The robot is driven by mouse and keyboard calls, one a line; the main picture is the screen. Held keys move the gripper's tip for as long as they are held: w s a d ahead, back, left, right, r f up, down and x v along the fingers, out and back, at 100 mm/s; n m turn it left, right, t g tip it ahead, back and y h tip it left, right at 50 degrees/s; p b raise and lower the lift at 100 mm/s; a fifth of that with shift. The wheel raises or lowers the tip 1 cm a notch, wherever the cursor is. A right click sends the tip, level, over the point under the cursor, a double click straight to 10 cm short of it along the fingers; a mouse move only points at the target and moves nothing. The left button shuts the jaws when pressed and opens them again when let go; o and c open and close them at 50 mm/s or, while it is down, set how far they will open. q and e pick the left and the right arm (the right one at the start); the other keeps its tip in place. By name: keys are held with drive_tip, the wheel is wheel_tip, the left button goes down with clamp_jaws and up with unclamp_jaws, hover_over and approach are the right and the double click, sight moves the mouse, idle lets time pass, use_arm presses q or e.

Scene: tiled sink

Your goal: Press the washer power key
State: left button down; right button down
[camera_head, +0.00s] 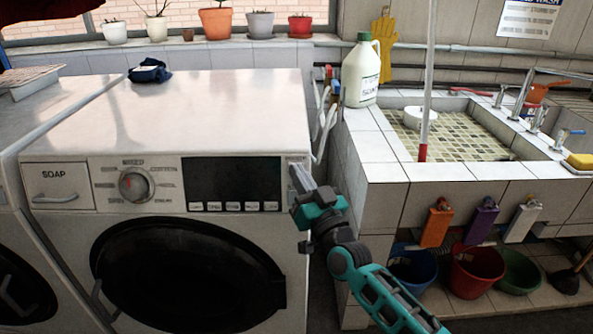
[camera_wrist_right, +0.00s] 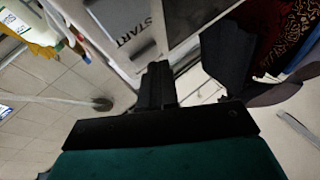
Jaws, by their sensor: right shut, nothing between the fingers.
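The white washer (camera_head: 225,100) stands left of the sink, with a dial (camera_head: 136,184), a dark display (camera_head: 232,180) and a row of small keys (camera_head: 234,206) on its front panel. A grey key marked START (camera_wrist_right: 122,28) shows large in the right wrist view. My right gripper (camera_head: 300,178) is at the right end of the panel, its fingers shut and empty. In the right wrist view its fingertips (camera_wrist_right: 157,70) are just below the START key. The gripper covers part of the panel's right end in the head view, and I cannot tell whether it touches. My left gripper is out of view.
A tiled sink (camera_head: 385,171) with a white jug (camera_head: 362,72) on its edge stands right of the washer. Colored dispensers hang on its front, with buckets below. A dark blue cloth (camera_head: 150,72) lies on the washer top, which is otherwise mostly clear.

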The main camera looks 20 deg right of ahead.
drive_tip(key=shift+w, duration=0.2)
idle(0.4)
drive_tip(key=shift+s+a+r+p, duration=0.1)
drive_tip(key=shift+s+r+p, duration=0.05)
drive_tip(key=shift+s+p, duration=0.4)
drive_tip(key=s+p, duration=0.1)
drive_tip(key=s+a+r+p, duration=0.1)
drive_tip(key=s+p, duration=0.1)
drive_tip(key=s+r+p, duration=0.1)
drive_tip(key=s+p, duration=0.1)
drive_tip(key=shift+s+a, duration=0.2)
drive_tip(key=shift+a, duration=0.1)
idle(0.4)
